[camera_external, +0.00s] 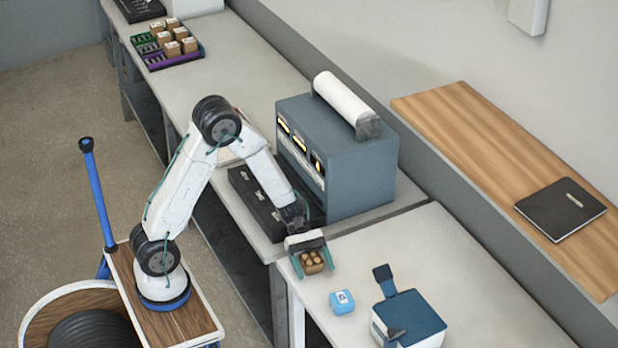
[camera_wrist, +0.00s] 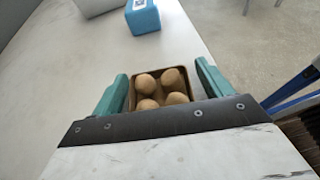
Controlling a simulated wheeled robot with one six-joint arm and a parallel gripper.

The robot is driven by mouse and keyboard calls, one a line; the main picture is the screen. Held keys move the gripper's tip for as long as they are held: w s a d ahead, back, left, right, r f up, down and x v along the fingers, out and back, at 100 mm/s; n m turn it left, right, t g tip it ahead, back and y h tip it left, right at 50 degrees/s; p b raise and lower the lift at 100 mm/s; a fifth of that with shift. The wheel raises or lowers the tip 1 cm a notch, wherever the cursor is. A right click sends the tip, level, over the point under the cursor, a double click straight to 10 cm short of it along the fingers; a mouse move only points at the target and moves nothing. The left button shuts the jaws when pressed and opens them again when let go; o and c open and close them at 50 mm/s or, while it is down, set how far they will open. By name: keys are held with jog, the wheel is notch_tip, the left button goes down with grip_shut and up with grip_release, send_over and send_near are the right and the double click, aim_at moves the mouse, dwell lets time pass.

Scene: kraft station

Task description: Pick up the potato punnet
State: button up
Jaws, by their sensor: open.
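The potato punnet (camera_external: 312,262) is a small brown tray with several round tan potatoes, standing on the near end of the pale bench. In the wrist view the punnet (camera_wrist: 160,92) lies between the two green fingers, its near part hidden by the dark gripper body. My gripper (camera_external: 311,264) is open, pointing down at the punnet, with one finger on each side. In the wrist view a narrow gap shows beside the fingers of my gripper (camera_wrist: 160,88); I cannot tell whether either finger touches the punnet.
A blue box (camera_external: 342,302) stands close to the punnet, with a blue-and-white device (camera_external: 408,322) to its right. A large grey machine (camera_external: 335,160) stands behind, by a black tray (camera_external: 262,200). Crates with brown packs (camera_external: 172,45) are at the far end. Bench beyond the device is clear.

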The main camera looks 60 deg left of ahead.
jog(key=c, duration=1.1)
jog(key=shift+r, duration=0.1)
